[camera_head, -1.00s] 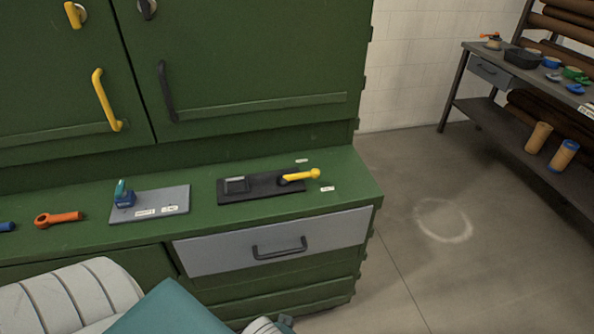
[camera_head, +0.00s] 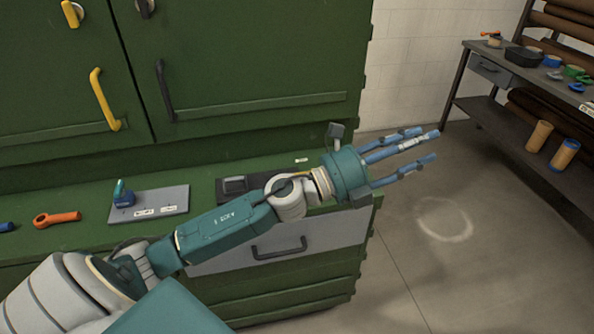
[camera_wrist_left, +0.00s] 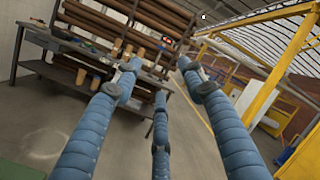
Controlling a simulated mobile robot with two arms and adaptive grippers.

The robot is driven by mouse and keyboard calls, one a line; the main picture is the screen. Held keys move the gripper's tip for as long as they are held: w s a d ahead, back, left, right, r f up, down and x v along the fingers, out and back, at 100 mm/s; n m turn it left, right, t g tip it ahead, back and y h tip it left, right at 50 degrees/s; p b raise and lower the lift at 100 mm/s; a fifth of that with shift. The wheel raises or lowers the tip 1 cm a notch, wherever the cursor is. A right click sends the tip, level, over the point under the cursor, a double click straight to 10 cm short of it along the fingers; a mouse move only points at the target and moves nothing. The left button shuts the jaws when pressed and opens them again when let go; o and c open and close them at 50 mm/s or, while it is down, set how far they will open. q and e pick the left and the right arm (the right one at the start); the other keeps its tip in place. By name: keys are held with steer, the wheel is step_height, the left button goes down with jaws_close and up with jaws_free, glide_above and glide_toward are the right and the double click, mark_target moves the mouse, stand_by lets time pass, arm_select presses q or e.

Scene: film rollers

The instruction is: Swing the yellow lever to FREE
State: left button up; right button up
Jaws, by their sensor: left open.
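The black base plate (camera_head: 228,192) of the yellow lever lies on the green counter, with a dark block on its left part. My left arm crosses in front of it. Only a thin yellow sliver of the lever (camera_head: 302,174) shows above my wrist, so its angle is hidden. My left gripper (camera_head: 428,144) is open and empty, its three blue fingers pointing right, past the counter's right end and over the floor. In the left wrist view the spread fingers (camera_wrist_left: 160,80) have nothing between them. My right gripper is not in view.
A small white label (camera_head: 301,160) lies behind the plate. A grey plate (camera_head: 176,203) with a blue-teal part and an orange wrench-like tool (camera_head: 57,219) lie to the left. The green cabinet (camera_head: 240,60) rises behind. A shelf bench (camera_head: 487,68) stands far right; the floor between is clear.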

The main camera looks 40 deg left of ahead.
arm_select(q)
steer(key=a+f+m+g+y, duration=0.1)
steer(key=a+f+m+g, duration=0.55)
steer(key=m, duration=0.75)
steer(key=s+a+f+m+g+y, duration=0.1)
steer(key=s+a+g+y, duration=0.15)
steer(key=a, duration=0.55)
steer(key=s+a+f+g+y, duration=0.15)
steer(key=a+y, duration=0.25)
steer(key=a, duration=0.4)
steer(key=s+a+f+m+g+y, duration=0.1)
steer(key=a+f+g+y, duration=0.15)
steer(key=a, duration=0.55)
steer(key=shift+t, duration=0.3)
steer(key=x, duration=0.3)
steer(key=p+x, duration=0.1)
steer(key=x, duration=0.5)
steer(key=shift+w+d+r+p, duration=0.1)
steer(key=shift+w+r+p, duration=0.1)
steer(key=shift+w+p, duration=0.1)
steer(key=shift+w+d+f, duration=0.1)
steer(key=shift+w+f, duration=0.1)
steer(key=shift+f, duration=0.35)
jaws_close()
